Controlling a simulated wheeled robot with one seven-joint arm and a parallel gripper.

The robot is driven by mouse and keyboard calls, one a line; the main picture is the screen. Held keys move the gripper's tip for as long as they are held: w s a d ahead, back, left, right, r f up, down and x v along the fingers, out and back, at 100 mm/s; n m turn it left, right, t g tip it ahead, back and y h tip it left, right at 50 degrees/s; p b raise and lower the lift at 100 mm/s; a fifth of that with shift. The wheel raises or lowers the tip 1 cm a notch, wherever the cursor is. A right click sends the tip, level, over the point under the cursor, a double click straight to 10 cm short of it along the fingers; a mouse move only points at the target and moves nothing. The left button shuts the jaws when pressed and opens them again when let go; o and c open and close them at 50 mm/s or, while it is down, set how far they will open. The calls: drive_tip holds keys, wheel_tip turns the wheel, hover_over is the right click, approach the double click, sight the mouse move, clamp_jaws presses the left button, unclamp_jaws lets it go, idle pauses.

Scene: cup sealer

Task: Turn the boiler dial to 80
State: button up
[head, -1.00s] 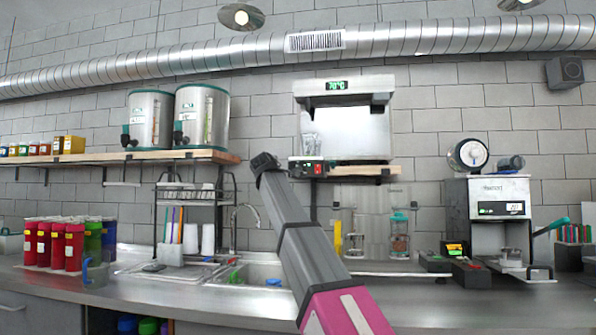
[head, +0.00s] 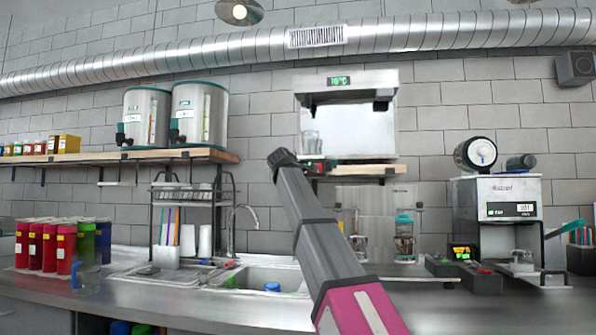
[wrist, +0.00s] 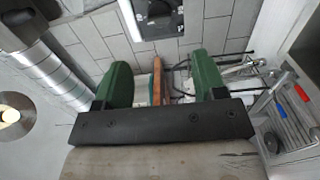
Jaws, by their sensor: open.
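The boiler (head: 350,134) is a silver box on a wooden shelf at the centre of the head view. Its green display (head: 339,81) appears to read 70°C. A small control panel (head: 315,166) with red and green marks sits at its lower left. My arm's end partly covers that area, and I cannot make out the dial. My gripper (head: 283,157) is just left of the panel in the head view. In the wrist view my gripper (wrist: 163,62) has its two green fingers wide apart with nothing held between them.
Clear glasses (head: 312,141) stand at the boiler's left. The boiler's shelf (head: 366,170) is close to my arm. Two metal tanks (head: 199,115) stand on the left shelf (head: 60,158). A sink (head: 262,277) and a dish rack (head: 186,193) lie below.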

drive_tip(key=w+d, duration=0.2)
drive_tip(key=w, duration=0.8)
drive_tip(key=shift+w, duration=0.35)
drive_tip(key=c, duration=0.9)
